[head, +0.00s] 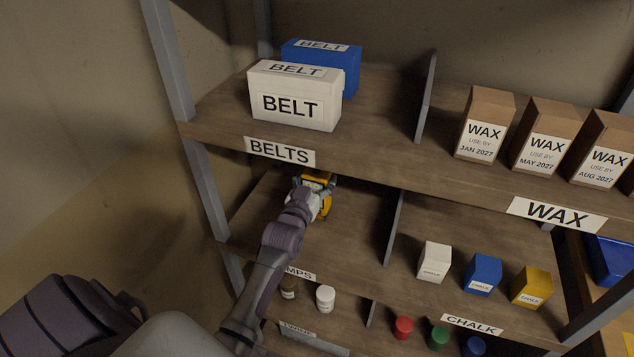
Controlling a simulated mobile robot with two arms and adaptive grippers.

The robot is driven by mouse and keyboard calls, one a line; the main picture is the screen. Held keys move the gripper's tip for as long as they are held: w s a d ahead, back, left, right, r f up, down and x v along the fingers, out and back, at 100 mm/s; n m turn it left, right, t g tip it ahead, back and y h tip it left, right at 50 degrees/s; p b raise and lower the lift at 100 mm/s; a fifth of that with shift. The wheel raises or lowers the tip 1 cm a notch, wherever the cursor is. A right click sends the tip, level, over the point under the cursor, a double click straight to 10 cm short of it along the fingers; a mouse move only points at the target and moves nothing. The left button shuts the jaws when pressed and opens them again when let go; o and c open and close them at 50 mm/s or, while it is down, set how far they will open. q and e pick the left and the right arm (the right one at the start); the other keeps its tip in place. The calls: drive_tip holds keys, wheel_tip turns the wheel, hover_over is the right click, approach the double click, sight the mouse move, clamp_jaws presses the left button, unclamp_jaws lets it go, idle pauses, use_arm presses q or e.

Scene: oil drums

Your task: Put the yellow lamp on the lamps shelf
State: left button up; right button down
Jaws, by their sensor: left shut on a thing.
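The yellow lamp (326,206) is in my left gripper (317,188), which is shut on it. Gripper and lamp are inside the left bay of the middle shelf (361,223), below the BELTS board. The gripper hides part of the lamp, and I cannot tell whether the lamp touches the shelf. The shelf's label (302,274) is partly covered by my left arm, leaving "MPS" readable. My right gripper is not in view.
A divider (394,228) separates this bay from the chalk boxes (434,262) on the right. The shelf above holds a white BELT box (295,96) and wax boxes (485,124). A grey upright (206,185) stands at left. Small containers (325,298) sit below.

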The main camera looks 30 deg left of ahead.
use_arm(q)
drive_tip(key=o, duration=1)
drive_tip(key=shift+s, duration=0.15)
drive_tip(key=o, duration=0.5)
drive_tip(key=shift+s+d+r, duration=0.1)
drive_tip(key=shift+s, duration=0.1)
drive_tip(key=shift+c, duration=0.2)
drive_tip(key=shift+w, duration=0.15)
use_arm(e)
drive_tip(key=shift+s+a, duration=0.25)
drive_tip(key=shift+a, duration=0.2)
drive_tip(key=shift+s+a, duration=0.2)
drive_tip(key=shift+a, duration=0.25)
use_arm(q)
drive_tip(key=shift+s, duration=0.35)
drive_tip(key=b+v, duration=0.1)
drive_tip(key=v, duration=1)
drive_tip(key=shift+s+b, duration=0.2)
drive_tip(key=shift+b, duration=0.15)
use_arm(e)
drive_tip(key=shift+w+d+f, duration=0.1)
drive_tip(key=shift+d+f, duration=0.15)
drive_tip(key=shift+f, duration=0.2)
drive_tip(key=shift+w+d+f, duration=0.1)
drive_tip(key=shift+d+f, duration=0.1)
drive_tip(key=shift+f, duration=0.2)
use_arm(q)
drive_tip(key=shift+d, duration=0.15)
